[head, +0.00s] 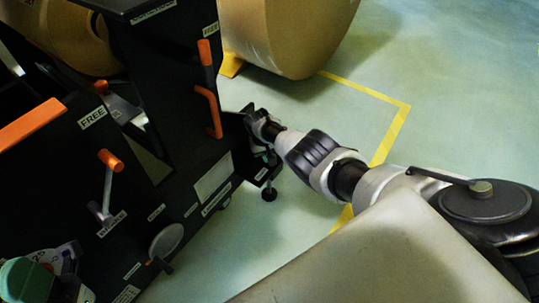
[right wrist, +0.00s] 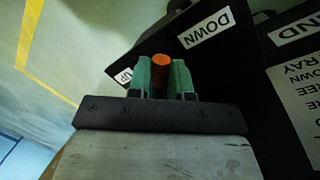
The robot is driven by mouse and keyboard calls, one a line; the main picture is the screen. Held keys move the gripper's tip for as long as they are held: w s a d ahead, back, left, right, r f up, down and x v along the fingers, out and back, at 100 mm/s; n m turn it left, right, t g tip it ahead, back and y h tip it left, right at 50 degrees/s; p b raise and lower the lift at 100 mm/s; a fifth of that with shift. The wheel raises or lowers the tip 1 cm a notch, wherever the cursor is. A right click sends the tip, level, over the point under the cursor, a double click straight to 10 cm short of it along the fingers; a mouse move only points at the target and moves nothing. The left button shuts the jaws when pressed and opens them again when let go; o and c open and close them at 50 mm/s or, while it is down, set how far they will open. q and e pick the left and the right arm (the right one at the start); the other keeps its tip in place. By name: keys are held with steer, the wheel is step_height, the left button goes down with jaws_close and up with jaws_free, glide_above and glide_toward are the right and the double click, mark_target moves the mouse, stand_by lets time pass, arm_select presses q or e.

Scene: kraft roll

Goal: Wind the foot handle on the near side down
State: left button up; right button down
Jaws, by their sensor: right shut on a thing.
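In the right wrist view, the orange grip of the foot handle (right wrist: 161,64) stands between the green fingers of my right gripper (right wrist: 161,80), which are shut on it. The handle is beside a black bracket (right wrist: 150,45) with a "DOWN" label and an "UP" label. In the head view, my right arm reaches in from the right, and its gripper (head: 257,125) is at the bracket on the machine's near corner. The handle itself is hidden there. A black levelling foot (head: 269,194) hangs below the bracket; I cannot tell whether it touches the floor.
The black machine (head: 165,65) fills the left, with an orange-knobbed crank (head: 108,180), an orange lever (head: 210,108) and a round grey disc (head: 166,242). A large brown roll (head: 290,35) is behind. Pale green floor with a yellow line (head: 392,130) is open at right.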

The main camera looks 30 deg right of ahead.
steer(key=c, duration=1)
jaws_free()
steer(key=shift+c, duration=0.2)
steer(key=shift+r, duration=0.1)
